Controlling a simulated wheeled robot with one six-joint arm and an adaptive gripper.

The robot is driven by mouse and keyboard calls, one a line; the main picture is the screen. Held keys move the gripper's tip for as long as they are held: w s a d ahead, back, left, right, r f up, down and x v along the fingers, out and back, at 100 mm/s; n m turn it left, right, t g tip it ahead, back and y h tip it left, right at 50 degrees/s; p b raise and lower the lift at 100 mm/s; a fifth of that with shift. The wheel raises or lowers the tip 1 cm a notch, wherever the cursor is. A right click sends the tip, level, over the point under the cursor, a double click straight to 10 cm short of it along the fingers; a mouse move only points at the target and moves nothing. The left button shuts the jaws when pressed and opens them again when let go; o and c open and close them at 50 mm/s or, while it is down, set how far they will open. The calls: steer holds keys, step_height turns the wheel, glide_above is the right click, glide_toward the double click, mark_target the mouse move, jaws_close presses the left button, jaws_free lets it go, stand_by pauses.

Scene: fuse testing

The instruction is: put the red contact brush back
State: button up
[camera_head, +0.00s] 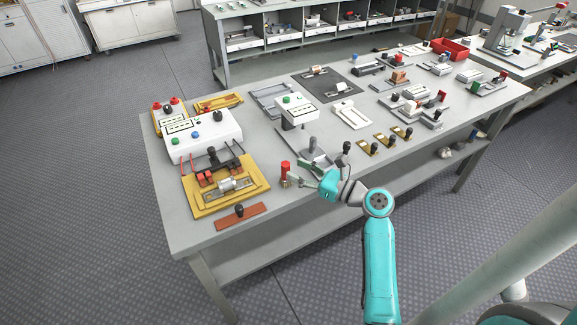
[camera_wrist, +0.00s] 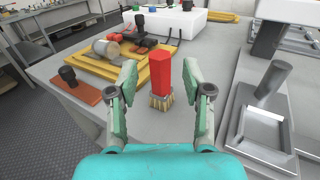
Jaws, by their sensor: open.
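The red contact brush (camera_head: 286,170) stands upright near the front edge of the grey table, with its red handle up and its tan bristles down. In the wrist view the brush (camera_wrist: 161,78) shows between my two fingers, with clear gaps on both sides. My gripper (camera_head: 301,175) is open and empty, low over the table just to the right of the brush. In the wrist view my gripper (camera_wrist: 158,72) points towards the brush, which is at or just past its fingertips; the exact depth is hard to tell.
A yellow fixture (camera_head: 256,193) with a metal cylinder lies left of the brush. A brown plate (camera_head: 225,220) with a black knob is at the front left. A grey metal stand (camera_wrist: 262,118) is close on the right. A white box (camera_head: 188,145) stands behind.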

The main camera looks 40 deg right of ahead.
steer(key=v, duration=0.7)
steer(key=shift+s, duration=0.2)
steer(key=s+a+f+n+g+h, duration=0.25)
steer(key=s+a+f+n, duration=0.3)
steer(key=a+f, duration=0.3)
steer(key=s+a+f+n+g+h, duration=0.25)
steer(key=s+a+f+n, duration=0.3)
steer(key=a+f, duration=0.35)
steer(key=s+a+r+n+t, duration=0.1)
steer(key=s+a+r+n, duration=0.3)
steer(key=n, duration=0.7)
steer(key=s+a+r+n+t, duration=0.1)
steer(key=s+a+r+n, duration=0.4)
steer(key=s+r+n, duration=0.4)
steer(key=shift+s+n+y, duration=0.3)
steer(key=shift+s+n, duration=0.8)
steer(key=shift+s, duration=1)
